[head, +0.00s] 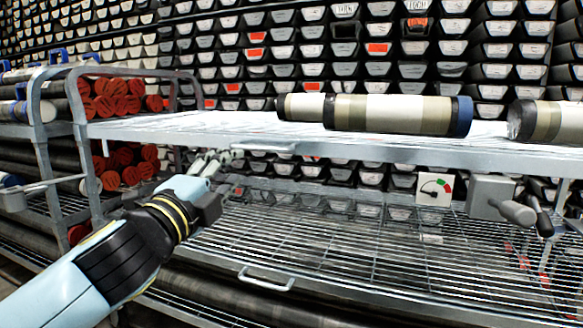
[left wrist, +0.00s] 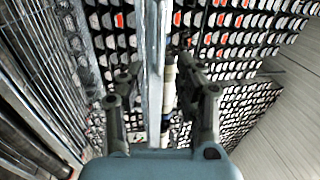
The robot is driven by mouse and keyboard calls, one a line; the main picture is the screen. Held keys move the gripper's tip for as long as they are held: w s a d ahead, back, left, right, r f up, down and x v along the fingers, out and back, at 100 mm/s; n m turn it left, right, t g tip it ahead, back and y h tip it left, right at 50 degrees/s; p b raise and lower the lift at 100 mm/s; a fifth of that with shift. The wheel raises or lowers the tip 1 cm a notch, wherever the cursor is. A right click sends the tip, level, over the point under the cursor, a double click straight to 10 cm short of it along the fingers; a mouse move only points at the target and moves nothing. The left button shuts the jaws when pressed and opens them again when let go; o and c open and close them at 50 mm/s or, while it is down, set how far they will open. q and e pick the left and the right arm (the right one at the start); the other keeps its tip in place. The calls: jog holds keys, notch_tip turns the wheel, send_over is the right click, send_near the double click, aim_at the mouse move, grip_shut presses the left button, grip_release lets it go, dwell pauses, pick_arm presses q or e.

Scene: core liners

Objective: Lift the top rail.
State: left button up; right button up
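The top rail (head: 350,153) is the pale metal front edge of the upper shelf, with a small bar handle (head: 264,148) towards its left. My left gripper (head: 226,157) reaches up from the lower left to just beside the handle's left end. In the left wrist view the rail (left wrist: 154,70) runs upright through the picture, between the two spread fingers of my left gripper (left wrist: 160,88). The fingers look open, with gaps to the rail on both sides; contact cannot be told. My right gripper is not in view.
Pale core tubes (head: 395,114) lie on the upper shelf. Below is a wire-mesh shelf with its own handle (head: 266,279). A dial gauge (head: 434,188) and grey box (head: 490,195) stand at right. A rack of red-capped tubes (head: 110,97) stands left.

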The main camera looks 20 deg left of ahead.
aim_at(254, 150)
pick_arm(q)
jog(key=p+x, duration=0.1)
jog(key=x, duration=0.9)
jog(key=shift+w, duration=0.15)
grip_shut()
jog(key=shift+f, duration=0.1)
